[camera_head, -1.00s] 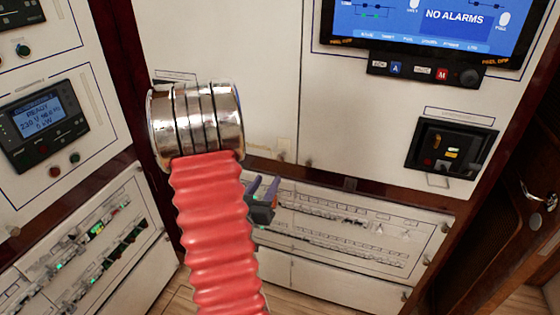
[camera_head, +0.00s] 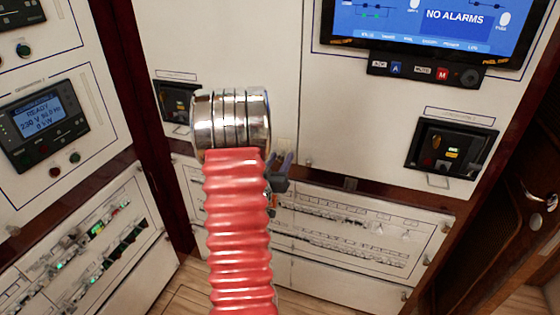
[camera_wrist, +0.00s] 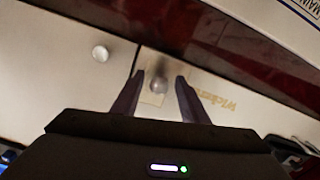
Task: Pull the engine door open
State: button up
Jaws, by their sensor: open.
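My gripper (camera_head: 280,160) is open, low in front of the white cabinet panels, partly hidden by my red arm sleeve. In the wrist view, a small round knob (camera_wrist: 158,87) on a beige plate shows between the spread fingertips of my gripper (camera_wrist: 160,77). The fingers look apart from the knob; its depth is hard to judge. The plate (camera_head: 285,146) sits at the lower right corner of a pale door panel (camera_head: 235,45), beside a vertical seam. No readable label confirms it as the engine door. The panel looks shut.
A second knob (camera_wrist: 100,53) is across the seam. A breaker panel (camera_head: 350,232) lies below a dark red trim. A display (camera_head: 425,25) and black switch box (camera_head: 452,148) are at right. A control cabinet (camera_head: 45,122) stands at left. Some wooden floor (camera_head: 180,300) shows.

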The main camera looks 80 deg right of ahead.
jog(key=shift+d, duration=0.1)
jog(key=shift+c, duration=0.2)
grip_shut()
dwell(1.1)
